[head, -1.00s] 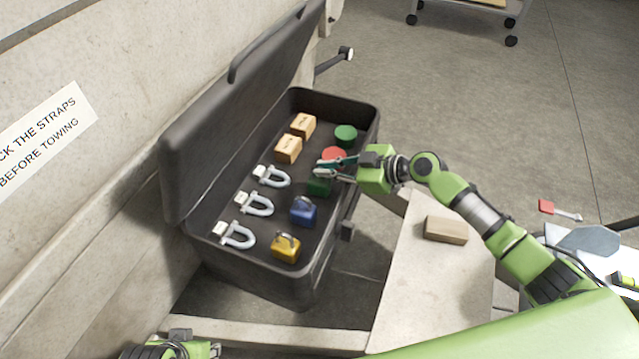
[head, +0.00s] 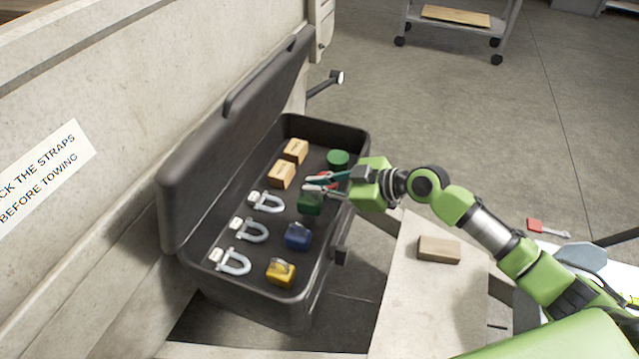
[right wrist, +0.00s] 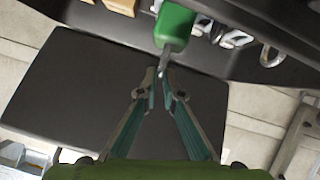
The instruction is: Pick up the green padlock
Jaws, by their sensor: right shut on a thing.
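The green padlock (head: 310,203) is in the open black case (head: 270,318), behind the blue padlock (head: 298,236) and the yellow padlock (head: 281,272). My right gripper (head: 318,184) is over it, reaching in from the right side of the case. In the right wrist view the fingertips (right wrist: 160,76) are closed on the metal shackle of the green padlock (right wrist: 175,25). The padlock's green body sticks out beyond the tips. I cannot tell whether it is clear of the case floor. My left gripper is not in view.
Several metal shackles (head: 268,202) line the case's left side, with two tan boxes (head: 282,175) behind them. A green round item (head: 338,158) lies at the back right. The case lid (head: 225,140) stands open at left. A wooden block (head: 438,250) lies on the board at right.

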